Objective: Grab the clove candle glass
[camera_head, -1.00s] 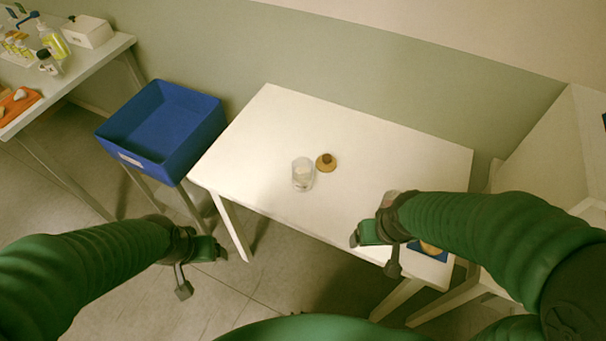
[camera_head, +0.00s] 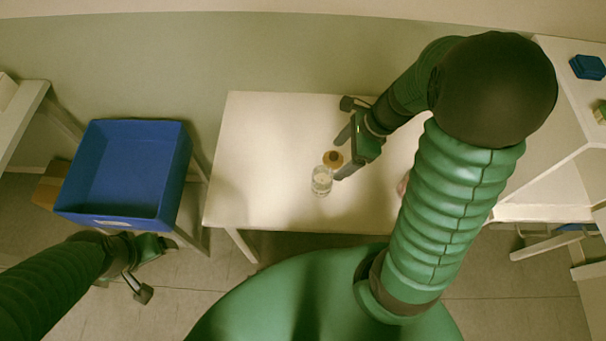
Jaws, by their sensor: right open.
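A clear candle glass (camera_head: 321,182) stands upright on the white table (camera_head: 265,150); I cannot read any label to tell whether it is the clove one. A round tan lid with a dark knob (camera_head: 333,158) lies just behind it. My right gripper (camera_head: 341,154) is open, reaching in from the right with its fingers pointing left. Its nearer fingertip is close to the glass and lid; I cannot tell whether it touches them. My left gripper (camera_head: 146,270) is off the table at the lower left, its fingers apart and empty.
A blue bin (camera_head: 125,170) stands left of the table. Another glass (camera_head: 402,186) is mostly hidden behind my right arm. A white shelf unit (camera_head: 565,150) with a small blue box (camera_head: 587,67) is at the right. The table's left part is clear.

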